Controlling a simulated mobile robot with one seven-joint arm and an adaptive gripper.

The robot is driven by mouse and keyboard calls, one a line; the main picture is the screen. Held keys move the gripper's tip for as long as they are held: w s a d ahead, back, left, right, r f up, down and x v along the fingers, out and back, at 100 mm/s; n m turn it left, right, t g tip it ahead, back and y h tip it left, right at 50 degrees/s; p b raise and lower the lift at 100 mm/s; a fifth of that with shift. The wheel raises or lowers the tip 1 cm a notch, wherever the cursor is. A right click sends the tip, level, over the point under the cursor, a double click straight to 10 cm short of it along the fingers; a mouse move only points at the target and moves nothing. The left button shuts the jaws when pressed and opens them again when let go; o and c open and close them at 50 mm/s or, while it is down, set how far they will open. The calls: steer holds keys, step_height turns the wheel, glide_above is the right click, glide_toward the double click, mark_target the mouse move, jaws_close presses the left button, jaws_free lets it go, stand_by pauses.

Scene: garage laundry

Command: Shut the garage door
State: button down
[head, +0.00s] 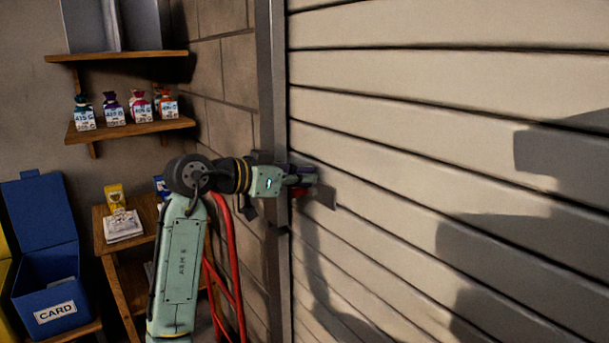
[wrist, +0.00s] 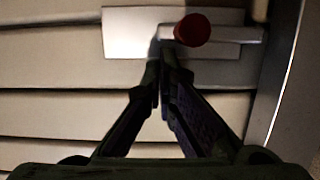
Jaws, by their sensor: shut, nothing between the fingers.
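The garage door (head: 430,110) is pale and slatted, and fills the right of the head view; its bottom edge is out of view. A bright metal plate (wrist: 128,38) with a bar and a red knob (wrist: 192,28) sits on the door beside the upright metal frame (wrist: 292,85). In the head view the red knob (head: 303,192) shows just below the fingers. My gripper (head: 312,178) is shut and empty, in front of the plate. In the wrist view my gripper's fingertips (wrist: 168,58) are together just below the knob; I cannot tell whether they touch it.
Left of the door frame (head: 272,120) is a block wall with a red tubular object (head: 229,260) against it. Shelves (head: 130,128) with small bags, a wooden stand (head: 118,245) and a blue CARD bin (head: 55,290) stand at the left. The door's face is otherwise clear.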

mark_target(318, 237)
step_height(318, 237, down, 15)
steer(key=b, duration=0.9)
steer(key=shift+f, duration=0.1)
